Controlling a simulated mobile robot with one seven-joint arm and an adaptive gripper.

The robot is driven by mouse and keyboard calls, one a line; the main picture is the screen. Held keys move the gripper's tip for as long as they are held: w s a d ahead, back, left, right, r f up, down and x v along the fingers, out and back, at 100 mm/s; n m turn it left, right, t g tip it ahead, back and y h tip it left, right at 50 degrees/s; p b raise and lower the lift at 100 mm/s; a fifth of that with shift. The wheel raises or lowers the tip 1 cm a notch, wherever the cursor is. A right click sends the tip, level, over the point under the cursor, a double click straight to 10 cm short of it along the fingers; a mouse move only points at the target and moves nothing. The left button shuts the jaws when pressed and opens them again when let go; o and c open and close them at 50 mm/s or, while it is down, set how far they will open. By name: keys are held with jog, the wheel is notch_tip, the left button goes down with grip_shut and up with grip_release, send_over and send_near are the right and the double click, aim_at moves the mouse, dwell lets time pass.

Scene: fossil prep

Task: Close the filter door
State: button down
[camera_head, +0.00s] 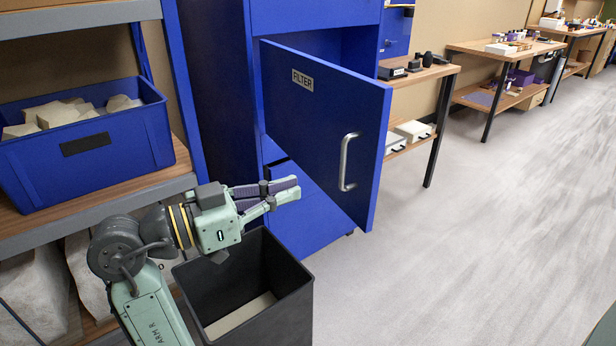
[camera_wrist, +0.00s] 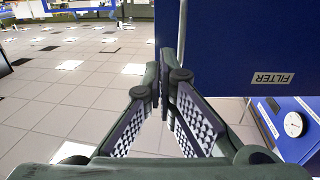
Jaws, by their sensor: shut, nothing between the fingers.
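The blue filter door (camera_head: 322,120) stands swung open from its blue cabinet (camera_head: 280,18) in the head view. It bears a "FILTER" label and a silver vertical handle (camera_head: 347,162). My gripper (camera_head: 298,188) is shut and empty. In the wrist view the shut fingers (camera_wrist: 164,88) lie by the left edge of the blue door (camera_wrist: 225,50), whose label appears upside down. I cannot tell whether the fingertips touch the door.
A dark open bin (camera_head: 290,295) stands below my gripper. A shelf at left holds a blue crate (camera_head: 95,150) of pale blocks. Wooden tables (camera_head: 440,70) with small items stand beyond the door. The grey floor (camera_head: 480,230) at right is clear.

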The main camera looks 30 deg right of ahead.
aim_at(372, 167)
jog(key=d+p, duration=0.1)
jog(key=d, duration=0.3)
jog(key=d+p, duration=0.1)
jog(key=d, duration=0.3)
jog(key=s+d+p, duration=0.1)
jog(key=d+p, duration=0.1)
jog(key=d, duration=0.3)
jog(key=shift+s, duration=0.1)
jog(key=shift+d, duration=0.5)
jog(key=shift+d, duration=0.15)
